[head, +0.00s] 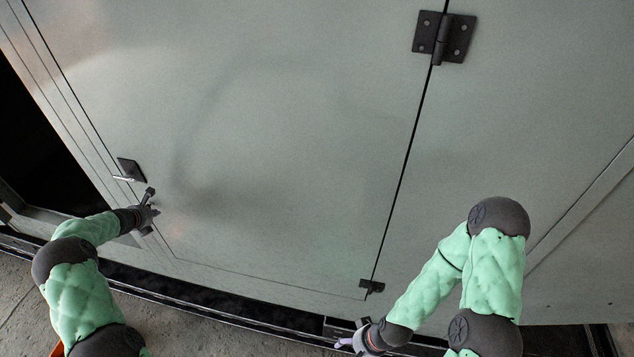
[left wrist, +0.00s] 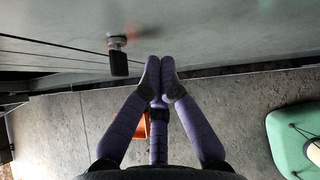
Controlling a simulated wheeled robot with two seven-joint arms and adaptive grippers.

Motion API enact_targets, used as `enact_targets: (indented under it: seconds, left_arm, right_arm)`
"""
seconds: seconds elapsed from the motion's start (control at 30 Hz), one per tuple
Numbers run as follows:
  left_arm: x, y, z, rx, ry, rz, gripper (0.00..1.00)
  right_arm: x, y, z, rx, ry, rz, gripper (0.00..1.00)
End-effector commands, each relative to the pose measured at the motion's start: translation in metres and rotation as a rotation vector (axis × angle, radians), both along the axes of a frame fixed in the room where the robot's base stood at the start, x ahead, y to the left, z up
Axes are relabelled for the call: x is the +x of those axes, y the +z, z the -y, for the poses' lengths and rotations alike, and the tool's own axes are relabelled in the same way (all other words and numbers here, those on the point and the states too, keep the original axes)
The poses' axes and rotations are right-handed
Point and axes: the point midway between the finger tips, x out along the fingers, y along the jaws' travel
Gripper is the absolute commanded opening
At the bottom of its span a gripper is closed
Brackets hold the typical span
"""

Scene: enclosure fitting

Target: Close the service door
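The service door (head: 290,130) is a large grey-green panel hinged on its right side. It looks flush or nearly flush with its frame; I cannot tell whether a small gap remains. A dark handle (head: 130,170) is near its left edge, and it also shows in the left wrist view (left wrist: 118,58). My left gripper (head: 152,208) is just below the handle, close to the door. In the left wrist view its purple fingertips (left wrist: 159,72) are together with nothing between them, to the right of the handle. My right gripper (head: 347,343) is low, below the bottom hinge, partly hidden by its wrist.
A dark upper hinge (head: 442,38) and lower hinge (head: 372,286) mark the hinge seam. A fixed grey panel (head: 540,120) continues to the right. A dark opening (head: 35,130) lies at the far left. Bare concrete floor (head: 20,295) is in front, with an orange object (left wrist: 140,128) on it.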

Motion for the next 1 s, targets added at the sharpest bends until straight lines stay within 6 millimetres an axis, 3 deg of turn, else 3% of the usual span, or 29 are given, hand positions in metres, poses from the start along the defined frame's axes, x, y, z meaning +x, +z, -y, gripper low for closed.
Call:
enact_targets:
  seconds: [0.3, 0.7, 1.0]
  left_arm:
    - [-0.021, 0.016, -0.003, -0.001, 0.001, -0.005, 0.00]
    - [-0.061, 0.056, -0.011, -0.001, 0.002, -0.006, 0.00]
    - [-0.072, 0.066, -0.012, -0.003, 0.000, -0.007, 0.00]
  right_arm:
    - [0.001, -0.008, 0.000, 0.000, 0.000, 0.001, 0.79]
    - [0.000, -0.016, 0.000, 0.000, 0.000, 0.000, 0.79]
    - [0.000, -0.017, 0.000, 0.000, 0.000, 0.000, 0.79]
